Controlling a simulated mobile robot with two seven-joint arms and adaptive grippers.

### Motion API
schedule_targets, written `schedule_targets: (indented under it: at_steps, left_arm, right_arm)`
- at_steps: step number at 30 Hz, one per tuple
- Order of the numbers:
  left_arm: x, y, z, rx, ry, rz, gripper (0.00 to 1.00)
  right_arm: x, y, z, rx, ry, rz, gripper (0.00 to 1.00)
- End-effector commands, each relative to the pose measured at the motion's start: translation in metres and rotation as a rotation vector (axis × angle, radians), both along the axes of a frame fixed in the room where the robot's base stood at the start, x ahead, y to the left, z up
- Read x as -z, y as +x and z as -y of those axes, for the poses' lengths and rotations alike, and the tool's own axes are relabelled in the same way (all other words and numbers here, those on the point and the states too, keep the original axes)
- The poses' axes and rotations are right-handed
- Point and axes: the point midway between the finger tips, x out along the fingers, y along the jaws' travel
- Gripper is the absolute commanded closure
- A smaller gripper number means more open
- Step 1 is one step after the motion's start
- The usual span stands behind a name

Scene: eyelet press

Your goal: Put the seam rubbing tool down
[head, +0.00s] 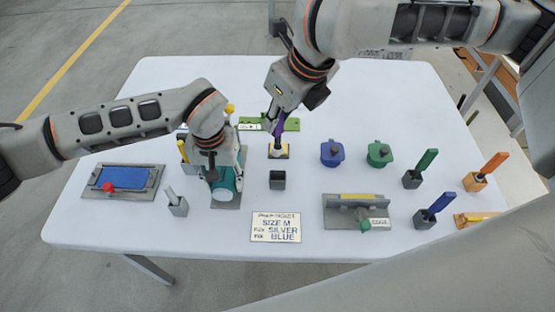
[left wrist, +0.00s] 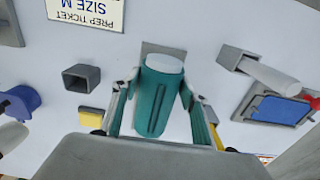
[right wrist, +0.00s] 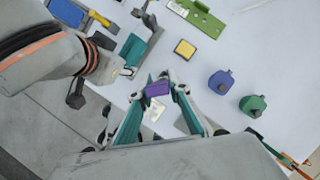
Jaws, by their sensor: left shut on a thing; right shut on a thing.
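My right gripper (head: 268,118) is shut on a purple-handled tool (head: 264,130), which I take to be the seam rubbing tool. It is held above the back of the table, near a yellow pad. The purple handle (right wrist: 157,89) shows between the fingertips in the right wrist view, with a pale part beside it. My left gripper (head: 226,168) is shut on a teal cylinder (left wrist: 157,100) with a white end, at a grey plate. A dark square holder (head: 278,181) stands empty in front of the yellow pad (head: 279,151); it also shows in the left wrist view (left wrist: 82,77).
Blue (head: 332,153) and green (head: 379,154) pots stand right of the pad. Handled tools stand in holders at the right. A grey fixture (head: 355,213), a ticket (head: 275,227) and a blue-pad tray (head: 122,178) lie in front. A green rail (head: 285,124) lies at the back.

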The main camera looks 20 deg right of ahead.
Motion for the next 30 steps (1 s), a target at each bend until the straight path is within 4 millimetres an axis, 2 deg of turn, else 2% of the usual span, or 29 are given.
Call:
schedule_targets:
  at_steps: [1, 3, 10, 16, 30]
  left_arm:
    - [0.0, 0.0, 0.0, 0.0, 0.0, 0.0, 0.62]
    - [0.0, 0.0, 0.0, 0.0, 0.0, 0.0, 0.62]
    - [0.0, 0.0, 0.0, 0.0, 0.0, 0.0, 0.62]
    - [0.0, 0.0, 0.0, 0.0, 0.0, 0.0, 0.62]
    - [0.0, 0.0, 0.0, 0.0, 0.0, 0.0, 0.62]
  right_arm:
    - [0.012, -0.001, 0.0, 0.0, 0.0, -0.005, 1.0]
    - [0.023, -0.001, 0.0, 0.001, -0.001, -0.004, 1.0]
    - [0.045, 0.0, 0.0, 0.002, 0.0, -0.002, 1.0]
    - [0.071, 0.0, 0.0, 0.002, -0.001, -0.003, 1.0]
    - [0.079, 0.0, 0.0, 0.002, 0.0, 0.0, 1.0]
